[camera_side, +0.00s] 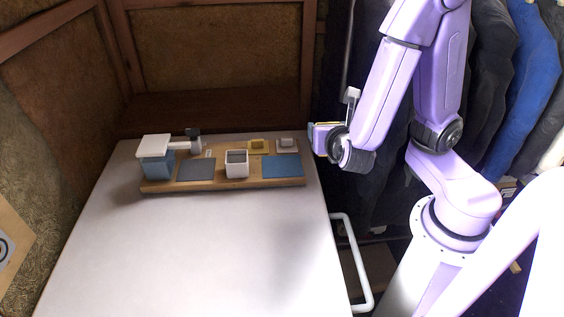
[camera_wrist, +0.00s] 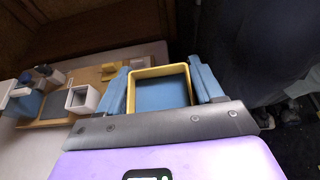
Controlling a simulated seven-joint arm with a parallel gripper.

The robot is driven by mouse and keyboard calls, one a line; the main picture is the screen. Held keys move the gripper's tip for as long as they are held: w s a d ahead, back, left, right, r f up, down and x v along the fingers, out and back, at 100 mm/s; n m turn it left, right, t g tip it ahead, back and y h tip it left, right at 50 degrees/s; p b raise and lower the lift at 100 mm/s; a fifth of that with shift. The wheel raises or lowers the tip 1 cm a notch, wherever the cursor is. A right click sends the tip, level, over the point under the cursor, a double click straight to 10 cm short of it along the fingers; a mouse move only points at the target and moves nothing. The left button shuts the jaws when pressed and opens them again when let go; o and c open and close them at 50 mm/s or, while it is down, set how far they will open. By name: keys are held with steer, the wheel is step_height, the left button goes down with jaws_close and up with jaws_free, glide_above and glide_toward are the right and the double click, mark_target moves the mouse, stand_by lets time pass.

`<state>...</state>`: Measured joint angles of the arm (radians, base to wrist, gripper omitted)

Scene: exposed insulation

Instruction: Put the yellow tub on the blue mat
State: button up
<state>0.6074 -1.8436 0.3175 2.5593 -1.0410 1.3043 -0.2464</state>
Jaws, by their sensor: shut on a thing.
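The yellow tub (camera_wrist: 160,72) is a square, open box with a yellow rim and a blue inside. My gripper (camera_wrist: 163,85) is shut on it, with a blue finger on either side. In the side view my gripper (camera_side: 325,138) holds the tub up in the air, right of the board and near the table's right edge; the tub is mostly hidden there. The blue mat (camera_side: 282,167) lies flat on the right part of the wooden board, below and left of my gripper, and looks bare. I cannot make the mat out in the wrist view.
The wooden board (camera_side: 222,185) also bears a grey mat (camera_side: 196,170), a white open tub (camera_side: 236,170), and small yellow (camera_side: 258,146) and white (camera_side: 286,144) pieces behind. A blue-and-white scale-like device (camera_side: 156,158) stands at its left end. The front of the table (camera_side: 200,250) is clear.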

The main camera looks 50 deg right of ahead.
steer(key=shift+w+f, duration=1.95)
steer(key=shift+w, duration=2.4)
glide_above(281, 162)
steer(key=f, duration=0.5)
steer(key=shift+s+f, duration=0.15)
steer(key=shift+s, duration=0.15)
steer(key=shift+w+d+f, duration=0.1)
steer(key=shift+w+f, duration=0.05)
steer(key=shift+f, duration=0.1)
steer(key=shift+w+f, duration=0.1)
steer(key=shift+f, duration=1.5)
steer(key=shift+f, duration=0.1)
steer(key=o, duration=1.2)
steer(key=shift+o, duration=0.2)
